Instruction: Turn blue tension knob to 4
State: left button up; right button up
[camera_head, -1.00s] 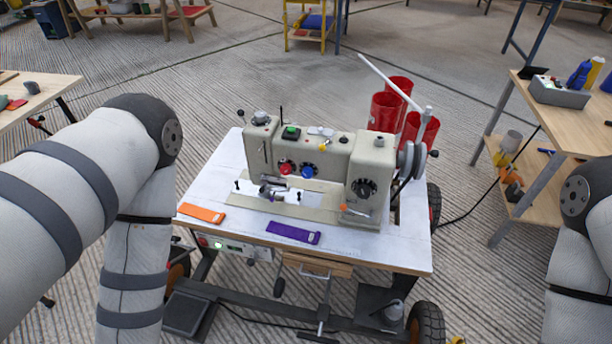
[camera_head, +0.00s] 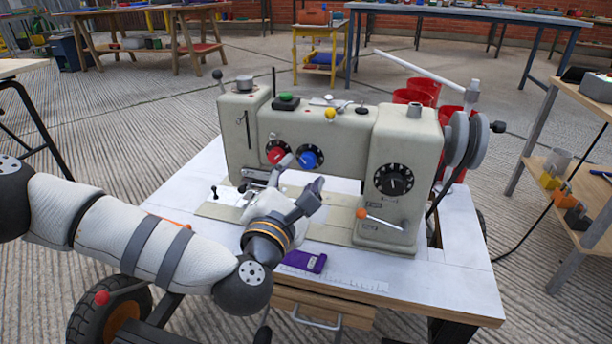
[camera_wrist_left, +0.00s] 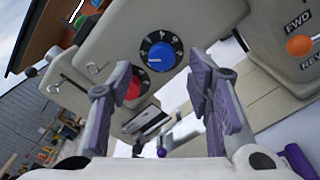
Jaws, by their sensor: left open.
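The sewing machine (camera_head: 345,130) stands on a white-topped table. Its blue knob (camera_head: 309,160) sits on a black numbered dial on the front, right of the red knob (camera_head: 277,154). In the wrist view the blue knob (camera_wrist_left: 158,54) is ahead of my fingers, above the red knob (camera_wrist_left: 133,88). A light mark shows on the blue knob, but I cannot read which number it meets. My left gripper (camera_head: 304,174) is open and empty, in front of and just below the blue knob, apart from it. Its two fingers (camera_wrist_left: 160,80) frame the dials. My right gripper is out of view.
An orange-tipped lever (camera_head: 362,213) and a black dial (camera_head: 394,180) are on the machine's right column. A purple strip (camera_head: 304,261) lies on the table (camera_head: 455,275) below my gripper.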

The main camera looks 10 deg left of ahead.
aim_at(307, 162)
pick_arm(q)
jog(key=w, duration=0.3)
jog(key=shift+w+d+f+b, duration=0.1)
jog(key=shift+f+b, duration=0.1)
jog(key=shift+b, duration=0.15)
jog(key=shift+w+r, duration=0.15)
jog(key=shift+w, duration=0.35)
grip_shut()
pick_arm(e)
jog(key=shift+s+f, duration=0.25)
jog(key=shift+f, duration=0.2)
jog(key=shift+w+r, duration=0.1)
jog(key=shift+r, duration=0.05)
